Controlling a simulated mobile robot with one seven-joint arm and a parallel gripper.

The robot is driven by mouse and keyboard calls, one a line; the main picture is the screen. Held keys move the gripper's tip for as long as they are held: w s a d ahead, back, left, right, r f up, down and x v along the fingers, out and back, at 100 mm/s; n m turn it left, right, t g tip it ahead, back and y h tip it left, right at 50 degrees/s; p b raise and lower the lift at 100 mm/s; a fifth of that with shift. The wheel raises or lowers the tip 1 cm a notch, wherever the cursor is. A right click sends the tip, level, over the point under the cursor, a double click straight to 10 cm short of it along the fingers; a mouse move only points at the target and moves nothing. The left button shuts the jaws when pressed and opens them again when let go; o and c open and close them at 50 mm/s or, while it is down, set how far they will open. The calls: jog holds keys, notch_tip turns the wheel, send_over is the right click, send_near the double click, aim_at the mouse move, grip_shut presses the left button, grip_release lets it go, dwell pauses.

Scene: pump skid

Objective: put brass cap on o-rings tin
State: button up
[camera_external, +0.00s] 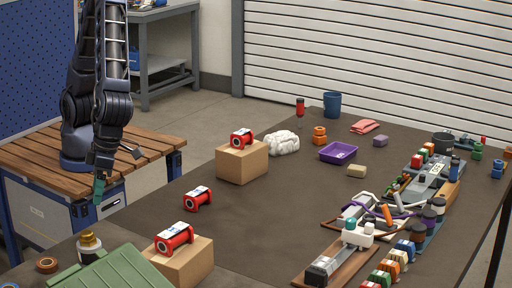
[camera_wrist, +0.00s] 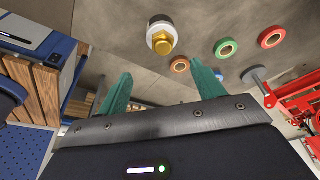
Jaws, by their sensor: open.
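A brass-coloured cap (camera_external: 88,239) sits on top of a dark round container with a pale band (camera_external: 90,256), at the near left of the table; this looks like the o-rings tin, but its label cannot be read. In the wrist view the brass cap (camera_wrist: 163,43) shows above a pale round rim (camera_wrist: 158,22), beyond the fingertips. My gripper (camera_external: 100,190) is open and empty, pointing down, above and apart from the cap. Its teal fingers (camera_wrist: 163,80) show in the wrist view with a gap between them.
A green ribbed case (camera_external: 115,270) lies beside the container. Ring-shaped rolls, orange (camera_wrist: 180,65), green (camera_wrist: 227,48) and red (camera_wrist: 271,37), lie nearby. A cardboard box (camera_external: 180,262) carries a red fitting (camera_external: 174,239).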

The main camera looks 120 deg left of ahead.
jog(key=s+a+r+n+t+y, duration=0.15)
jog(key=s+a+r+n, duration=0.25)
jog(key=a+r+n, duration=0.55)
jog(key=s+a+r+n+t, duration=0.35)
jog(key=a+r, duration=0.35)
jog(key=a, duration=0.6)
jog(key=s+a+r+n+t, duration=0.1)
jog(key=s+a+r+n, duration=0.1)
jog(key=s+a+n, duration=0.4)
jog(key=s+a+r+n, duration=0.2)
jog(key=s+a+n, duration=0.5)
jog(key=s, duration=0.3)
jog(key=shift+s+a+n+t+y, duration=0.3)
jog(key=shift+a+t+y, duration=0.15)
jog(key=shift+a, duration=0.2)
